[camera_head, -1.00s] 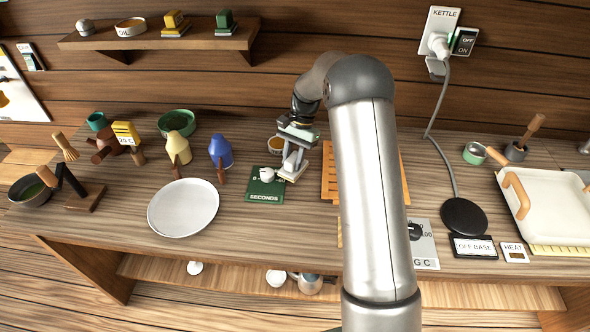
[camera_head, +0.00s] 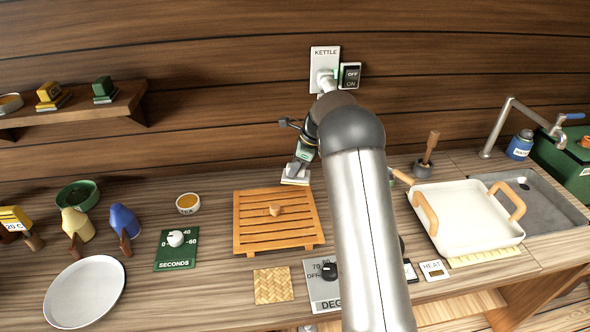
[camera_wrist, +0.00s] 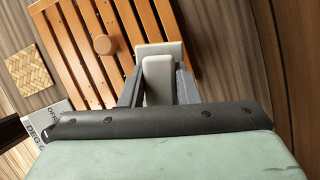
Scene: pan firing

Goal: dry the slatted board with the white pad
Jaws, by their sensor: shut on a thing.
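The orange slatted board (camera_head: 254,232) lies on the counter in the middle of the head view, with a small round wooden knob (camera_head: 274,210) on its slats. It also shows in the wrist view (camera_wrist: 72,48). My gripper (camera_head: 298,170) is shut on the white pad (camera_head: 296,179), near the board's far right corner. In the wrist view the pad (camera_wrist: 158,50) sits between the fingers, at the edge of the slats. I cannot tell whether the pad touches the board. My arm hides part of the counter to the right.
A woven mat (camera_head: 273,285) and a dial panel (camera_head: 322,287) lie in front of the board. A tea cup (camera_head: 187,204) and a green seconds timer (camera_head: 176,249) are to its left. A white pan (camera_head: 466,214) stands right of my arm, beside the sink (camera_head: 540,205).

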